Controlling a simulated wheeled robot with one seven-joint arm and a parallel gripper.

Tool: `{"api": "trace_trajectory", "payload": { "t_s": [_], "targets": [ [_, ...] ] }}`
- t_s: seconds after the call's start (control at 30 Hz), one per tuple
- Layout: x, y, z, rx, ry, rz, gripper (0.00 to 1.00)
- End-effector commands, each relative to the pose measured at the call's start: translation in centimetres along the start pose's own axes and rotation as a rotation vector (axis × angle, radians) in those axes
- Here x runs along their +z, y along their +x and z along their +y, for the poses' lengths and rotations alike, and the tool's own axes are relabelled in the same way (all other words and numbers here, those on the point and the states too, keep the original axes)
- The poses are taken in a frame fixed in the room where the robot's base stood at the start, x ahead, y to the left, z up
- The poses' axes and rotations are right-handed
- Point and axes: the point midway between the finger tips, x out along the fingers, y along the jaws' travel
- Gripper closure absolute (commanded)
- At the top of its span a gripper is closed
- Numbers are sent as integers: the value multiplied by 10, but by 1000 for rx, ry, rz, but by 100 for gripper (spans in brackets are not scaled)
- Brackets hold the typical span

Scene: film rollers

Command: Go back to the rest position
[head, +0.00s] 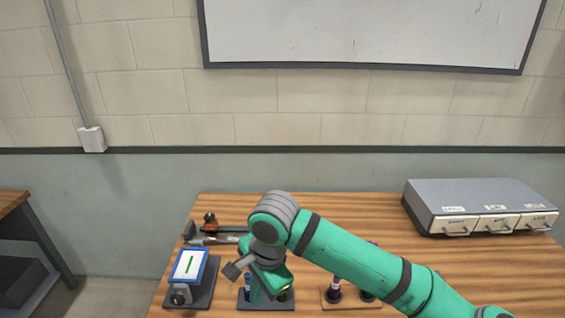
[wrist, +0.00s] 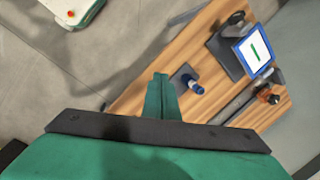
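My green gripper (head: 270,282) is at the front of the wooden table (head: 310,215), at the end of my arm reaching in from the right. In the wrist view my gripper (wrist: 162,92) shows its two fingers pressed together, with nothing visible between them. A dark holder (head: 258,304) with a blue-topped roller (head: 248,283) is under or just in front of it, partly hidden by the gripper. The blue roller (wrist: 194,86) also shows beyond the fingers in the wrist view, apart from them.
A screen with a green line (head: 190,264) stands on a dark base at left. Behind it lies an orange-and-black tool (head: 210,222). A wooden holder with dark rollers (head: 335,291) is partly behind my arm. A grey drawer cabinet (head: 480,203) sits back right. The table's back middle is clear.

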Motion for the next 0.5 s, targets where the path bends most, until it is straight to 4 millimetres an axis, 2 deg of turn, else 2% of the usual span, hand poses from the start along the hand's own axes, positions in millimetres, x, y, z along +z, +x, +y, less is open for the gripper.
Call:
{"api": "trace_trajectory", "payload": {
  "t_s": [0.27,0.5],
  "targets": [
    [46,11,-45,-193,-126,-126,100],
    [101,6,-100,-496,-257,-266,100]
  ]
}}
